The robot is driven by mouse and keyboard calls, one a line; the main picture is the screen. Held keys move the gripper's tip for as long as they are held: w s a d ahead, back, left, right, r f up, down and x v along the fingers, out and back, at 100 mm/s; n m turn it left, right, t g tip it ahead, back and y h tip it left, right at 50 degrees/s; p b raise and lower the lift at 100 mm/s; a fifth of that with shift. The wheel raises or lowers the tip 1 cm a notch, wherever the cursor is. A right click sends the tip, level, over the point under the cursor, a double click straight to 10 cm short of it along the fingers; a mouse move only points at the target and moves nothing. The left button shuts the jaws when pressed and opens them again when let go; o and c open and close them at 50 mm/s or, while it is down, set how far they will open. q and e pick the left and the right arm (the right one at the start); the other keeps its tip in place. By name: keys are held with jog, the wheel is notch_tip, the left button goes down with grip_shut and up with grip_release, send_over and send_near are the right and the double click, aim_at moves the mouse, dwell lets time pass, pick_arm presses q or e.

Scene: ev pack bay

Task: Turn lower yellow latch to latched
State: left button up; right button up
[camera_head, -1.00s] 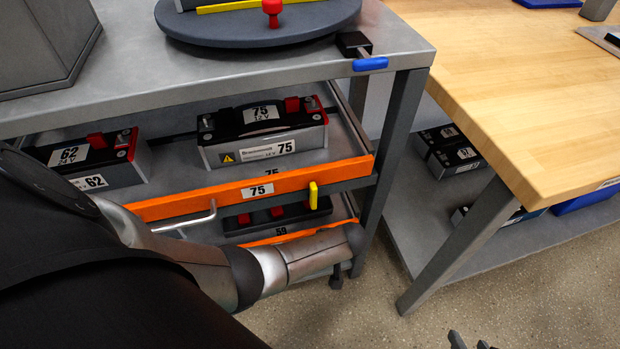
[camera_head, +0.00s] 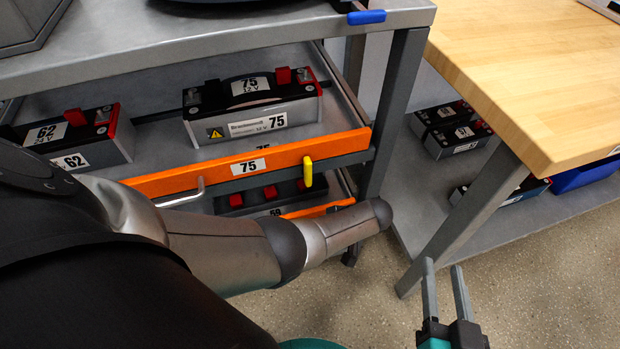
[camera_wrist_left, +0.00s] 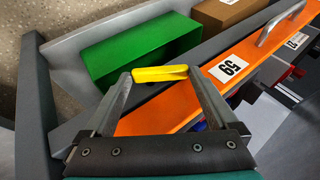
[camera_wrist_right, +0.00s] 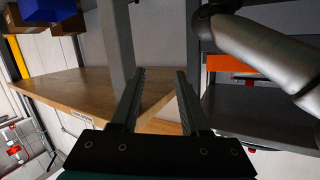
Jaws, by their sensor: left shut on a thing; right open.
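The lower yellow latch (camera_wrist_left: 160,73) shows in the left wrist view on the orange front of the drawer labelled 59 (camera_wrist_left: 205,95). My left gripper (camera_wrist_left: 160,77) is shut on this latch, with a fingertip at each end of it. In the head view my left arm hides the left gripper and the lower latch. Another yellow latch (camera_head: 308,171) stands upright on the orange drawer front labelled 75 (camera_head: 215,170), above. My right gripper (camera_head: 443,267) is open and empty at the lower right of the head view, over the floor in front of the wooden bench.
Batteries labelled 75 (camera_head: 250,108) and 62 (camera_head: 75,143) sit in the upper drawer. A wooden bench (camera_head: 530,70) stands at right, with batteries on its lower shelf. The floor (camera_head: 370,310) between is clear.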

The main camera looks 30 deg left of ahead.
pick_arm(q)
jog(key=shift+d+f, duration=0.1)
pick_arm(e)
jog(key=shift+s+a+r+t, duration=0.3)
jog(key=shift+a+r+t, duration=0.1)
jog(key=shift+t, duration=0.3)
pick_arm(q)
jog(key=o, duration=0.9)
jog(key=shift+o, duration=0.5)
jog(key=p+v, duration=0.5)
jog(key=v, duration=1)
jog(key=shift+w+d, duration=0.25)
pick_arm(e)
jog(key=s+d+f+g+h, duration=0.2)
jog(key=s+d+g+h, duration=0.2)
jog(key=d+g, duration=0.5)
jog(key=shift+d+f+g+h, duration=0.2)
jog(key=shift+d+g+h, duration=0.2)
jog(key=shift+d, duration=0.15)
pick_arm(q)
jog(key=shift+f, duration=0.1)
